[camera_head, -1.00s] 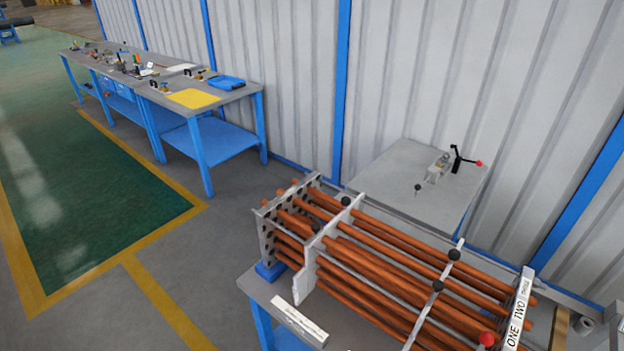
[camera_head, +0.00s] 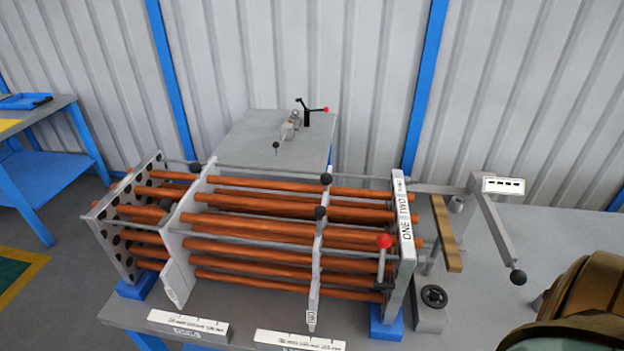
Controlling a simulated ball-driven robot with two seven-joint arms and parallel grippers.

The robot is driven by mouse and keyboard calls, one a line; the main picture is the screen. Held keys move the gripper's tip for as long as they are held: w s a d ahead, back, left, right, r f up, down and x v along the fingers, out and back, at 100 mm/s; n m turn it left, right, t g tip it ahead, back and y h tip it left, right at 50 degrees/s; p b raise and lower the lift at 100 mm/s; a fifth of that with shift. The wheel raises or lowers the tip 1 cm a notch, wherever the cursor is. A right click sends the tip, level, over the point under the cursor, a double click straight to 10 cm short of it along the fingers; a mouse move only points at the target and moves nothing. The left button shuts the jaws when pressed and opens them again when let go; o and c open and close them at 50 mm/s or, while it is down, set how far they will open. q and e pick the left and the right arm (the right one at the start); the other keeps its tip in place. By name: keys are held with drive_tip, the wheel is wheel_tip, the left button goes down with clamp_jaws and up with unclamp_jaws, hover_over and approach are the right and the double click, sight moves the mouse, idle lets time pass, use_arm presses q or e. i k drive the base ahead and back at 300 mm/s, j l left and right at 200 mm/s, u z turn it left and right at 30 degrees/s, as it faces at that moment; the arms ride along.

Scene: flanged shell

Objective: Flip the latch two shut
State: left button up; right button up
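The flanged shell is a frame of copper-coloured tubes (camera_head: 260,231) lying on a grey bench. Its right end plate (camera_head: 404,230) carries the labels ONE, TWO and a third that is too small to read. A red-knobbed lever (camera_head: 384,241) stands upright just left of this plate, near ONE. Black knobs (camera_head: 326,179) and (camera_head: 320,212) show by the middle plate (camera_head: 316,258). I cannot tell which part is latch two, or whether it is open or shut. Neither of my grippers is in view.
Right of the shell stand a wooden strip (camera_head: 446,235), a bent arm with a black knob (camera_head: 518,277) and a black round fitting (camera_head: 434,296). Label blocks (camera_head: 188,325) lie along the front.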

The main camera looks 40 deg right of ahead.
sight(321, 212)
drive_tip(key=z, duration=1.2)
drive_tip(key=j+z, duration=0.25)
drive_tip(key=j, duration=0.75)
drive_tip(key=i+l, duration=0.35)
drive_tip(key=l, duration=0.15)
